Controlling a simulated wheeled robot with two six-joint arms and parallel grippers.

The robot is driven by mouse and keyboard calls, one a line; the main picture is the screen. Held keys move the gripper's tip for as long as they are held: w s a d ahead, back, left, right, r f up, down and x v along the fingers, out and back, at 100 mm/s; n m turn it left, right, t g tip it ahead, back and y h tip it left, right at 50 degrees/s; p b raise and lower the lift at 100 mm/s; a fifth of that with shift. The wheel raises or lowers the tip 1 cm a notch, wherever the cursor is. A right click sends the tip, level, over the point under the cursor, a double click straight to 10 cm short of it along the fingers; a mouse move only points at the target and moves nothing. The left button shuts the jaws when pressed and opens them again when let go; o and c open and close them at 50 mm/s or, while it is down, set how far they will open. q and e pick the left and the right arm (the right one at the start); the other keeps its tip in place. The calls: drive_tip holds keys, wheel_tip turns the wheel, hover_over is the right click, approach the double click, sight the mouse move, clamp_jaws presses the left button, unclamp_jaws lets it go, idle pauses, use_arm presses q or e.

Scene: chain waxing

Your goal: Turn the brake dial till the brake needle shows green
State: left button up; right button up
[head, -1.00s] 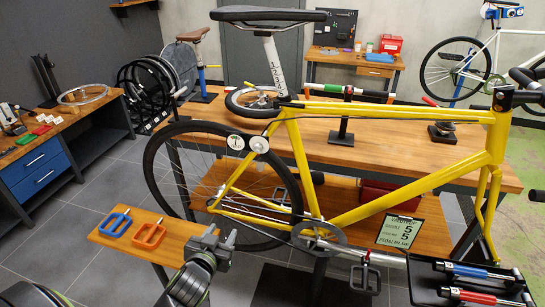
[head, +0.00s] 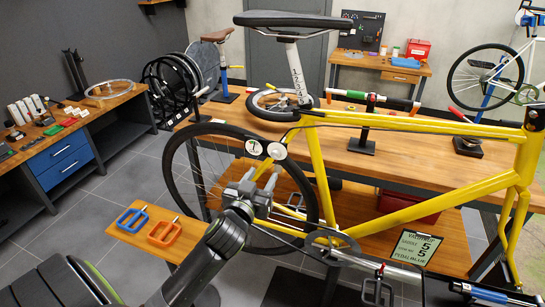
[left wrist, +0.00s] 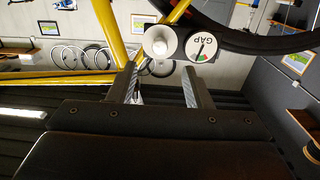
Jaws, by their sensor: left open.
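The brake dial (head: 277,151), a pale disc with a round knob, sits on the yellow bike's rear frame. It also shows in the left wrist view (left wrist: 160,42). Beside it is the round white brake gauge (head: 254,147). In the left wrist view the gauge (left wrist: 201,50) reads "GAP" and has a small green and red sector; I cannot tell for sure where its needle points. My left gripper (head: 262,176) is open and empty, just below the dial and apart from it. Its fingers (left wrist: 159,74) point toward the dial's knob. My right gripper is not in view.
The rear wheel (head: 170,165) and yellow frame tubes (head: 315,165) are close around the dial. A long wooden workbench (head: 350,165) is behind the bike.

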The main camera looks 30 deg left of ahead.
sight(274, 156)
use_arm(q)
drive_tip(key=p+x, duration=0.1)
drive_tip(key=x, duration=0.7)
drive_tip(key=shift+w, duration=0.25)
clamp_jaws()
drive_tip(key=shift+m+p, duration=0.35)
drive_tip(key=shift+m, duration=0.05)
